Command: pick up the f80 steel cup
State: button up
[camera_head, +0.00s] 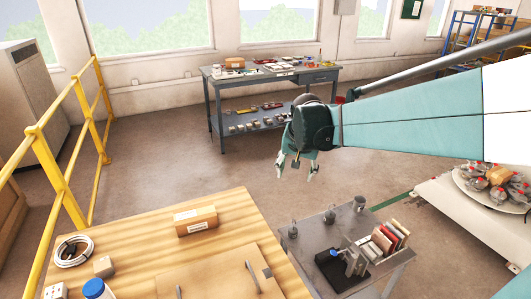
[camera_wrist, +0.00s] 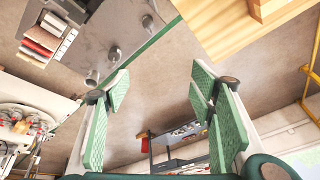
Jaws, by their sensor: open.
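Three small grey metal vessels stand apart along the far side of the small grey table (camera_head: 311,238). The right one (camera_head: 359,203) looks like a plain cup. The middle one (camera_head: 329,215) and the left one (camera_head: 292,230) look narrower. No label is readable, so I cannot tell which is the f80 steel cup. In the wrist view they show at the upper left: the cup (camera_wrist: 93,77), the middle one (camera_wrist: 113,54) and the left one (camera_wrist: 147,22). My gripper (camera_head: 297,168) is open and empty, in the air beyond the table. Its green-padded fingers (camera_wrist: 158,88) are spread wide.
A rack of upright tiles (camera_head: 390,238) and a black device (camera_head: 342,266) stand on the same table. A wooden table (camera_head: 140,240) with a cardboard box (camera_head: 195,220) is at left. A white table (camera_head: 455,215) with a loaded plate is at right. A workbench (camera_head: 270,78) stands behind.

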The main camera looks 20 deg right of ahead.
jog(key=w+d+f+m+g+p, duration=0.1)
jog(key=w+d+f+m, duration=0.15)
jog(key=d, duration=0.35)
jog(key=w+d+f+m, duration=0.1)
jog(key=w+d+f, duration=0.1)
jog(key=w+d, duration=0.35)
jog(key=m+g+p, duration=0.3)
jog(key=m+p, duration=0.1)
jog(key=m, duration=0.4)
send_near(360, 200)
jog(key=shift+s+a, duration=0.7)
jog(key=shift+s, duration=0.1)
jog(key=shift+b, duration=0.3)
jog(key=shift+d+f, duration=0.1)
jog(key=shift+f, duration=1.15)
jog(key=shift+d+f+b, duration=0.15)
jog(key=shift+f+b, duration=0.4)
jog(key=shift+f, duration=0.75)
jog(key=shift+d+f+b, duration=0.2)
jog(key=shift+f+b, duration=0.3)
jog(key=shift+f, duration=0.8)
